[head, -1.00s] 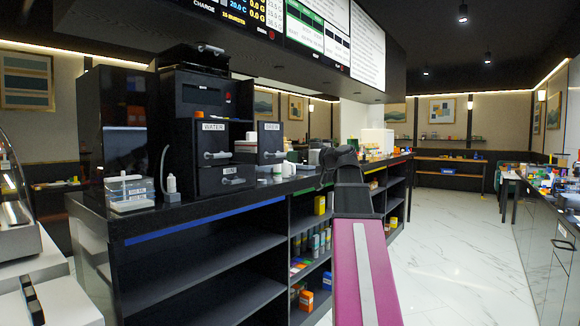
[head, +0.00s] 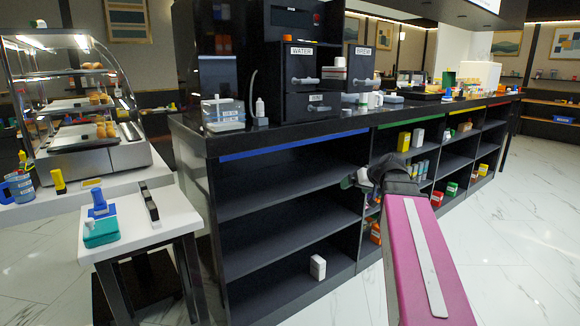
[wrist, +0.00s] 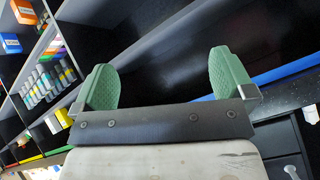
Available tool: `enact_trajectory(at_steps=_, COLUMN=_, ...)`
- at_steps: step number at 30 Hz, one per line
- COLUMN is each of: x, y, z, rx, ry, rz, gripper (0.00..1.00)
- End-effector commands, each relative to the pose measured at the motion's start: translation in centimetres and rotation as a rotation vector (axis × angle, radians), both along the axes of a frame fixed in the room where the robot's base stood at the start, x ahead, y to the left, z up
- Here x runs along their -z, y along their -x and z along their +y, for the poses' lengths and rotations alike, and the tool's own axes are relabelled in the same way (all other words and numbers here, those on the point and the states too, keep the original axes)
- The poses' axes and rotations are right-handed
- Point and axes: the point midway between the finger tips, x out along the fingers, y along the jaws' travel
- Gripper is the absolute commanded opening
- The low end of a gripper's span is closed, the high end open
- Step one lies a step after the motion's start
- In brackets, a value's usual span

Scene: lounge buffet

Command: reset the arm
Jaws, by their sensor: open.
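My gripper shows in the wrist view (wrist: 168,85) with its two green fingers spread apart and nothing between them. In the head view my arm reaches out from the lower right, with a magenta link. The arm's far end is in front of the black shelf counter (head: 270,182), below its top edge. My gripper's fingers are hard to make out in the head view. In the wrist view the shelves look tilted, with the blue strip (wrist: 285,75) on the right.
A white side table (head: 140,228) with a teal box (head: 101,232) stands at left, near a glass display case (head: 85,110). A white box (head: 318,267) sits on the counter's bottom shelf. The counter top holds a dispenser marked WATER (head: 300,70). Marble floor at right is clear.

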Motion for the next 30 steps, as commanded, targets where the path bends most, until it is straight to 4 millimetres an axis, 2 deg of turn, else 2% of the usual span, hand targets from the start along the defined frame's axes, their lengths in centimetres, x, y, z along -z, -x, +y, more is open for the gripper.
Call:
enact_trajectory(at_steps=1, x=2.4, y=0.8, z=0.8, rx=0.006, ry=0.014, rz=0.051, gripper=1.0)
enact_trajectory(at_steps=6, x=9.6, y=3.4, z=2.5, rx=0.041, ry=0.078, rz=0.217, gripper=1.0)
enact_trajectory(at_steps=11, x=15.7, y=6.4, z=3.8, rx=0.077, ry=0.153, rz=0.361, gripper=1.0)
enact_trajectory(at_steps=18, x=23.7, y=11.9, z=5.2, rx=0.136, ry=0.29, rz=0.551, gripper=1.0)
enact_trajectory(at_steps=24, x=28.4, y=15.9, z=5.7, rx=0.181, ry=0.401, rz=0.66, gripper=1.0)
enact_trajectory(at_steps=30, x=30.2, y=17.8, z=5.7, rx=0.204, ry=0.46, rz=0.703, gripper=1.0)
